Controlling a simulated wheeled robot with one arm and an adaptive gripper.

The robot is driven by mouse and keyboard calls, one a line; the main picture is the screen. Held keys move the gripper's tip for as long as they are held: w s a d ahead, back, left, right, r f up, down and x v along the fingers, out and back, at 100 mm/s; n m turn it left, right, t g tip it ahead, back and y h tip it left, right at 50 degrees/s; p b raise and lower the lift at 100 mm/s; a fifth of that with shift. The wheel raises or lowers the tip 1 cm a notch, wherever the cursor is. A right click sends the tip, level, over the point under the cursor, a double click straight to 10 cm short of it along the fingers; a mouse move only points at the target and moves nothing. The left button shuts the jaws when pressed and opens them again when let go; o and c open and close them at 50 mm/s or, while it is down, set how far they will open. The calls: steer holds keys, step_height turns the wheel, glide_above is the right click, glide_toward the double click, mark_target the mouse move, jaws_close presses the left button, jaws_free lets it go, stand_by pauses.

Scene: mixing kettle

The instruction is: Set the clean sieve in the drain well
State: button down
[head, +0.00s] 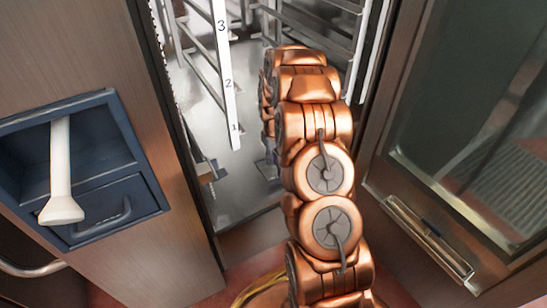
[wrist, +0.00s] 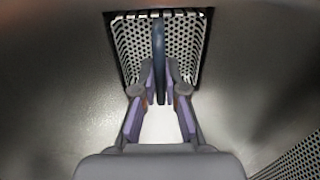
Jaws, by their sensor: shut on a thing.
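In the wrist view, my gripper (wrist: 160,88) is shut on the upright dark handle (wrist: 158,50) of the sieve. The sieve's pale perforated walls (wrist: 189,42) show behind and to both sides of my fingers. Around them is the dark edge of a square opening, which looks like the drain well (wrist: 111,45), in a smooth grey metal floor. I cannot tell whether the sieve rests in the well or hangs within or over it. In the head view, my gripper and the sieve are hidden behind my arm, which reaches into the open cabinet.
Another perforated piece (wrist: 295,160) shows at the wrist view's lower right. Wire racks (head: 318,25) and a strip numbered 1 to 3 (head: 226,80) stand inside the cabinet. A glass door (head: 480,110) is open at right. A white paddle (head: 60,165) sits in a blue holder (head: 115,135) at left.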

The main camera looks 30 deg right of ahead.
steer(key=shift+f+p, duration=0.25)
steer(key=shift+p, duration=0.05)
stand_by(0.5)
steer(key=c, duration=0.7)
jaws_free()
steer(key=shift+r, duration=0.1)
steer(key=shift+r+p, duration=1.7)
steer(key=shift+r, duration=1.75)
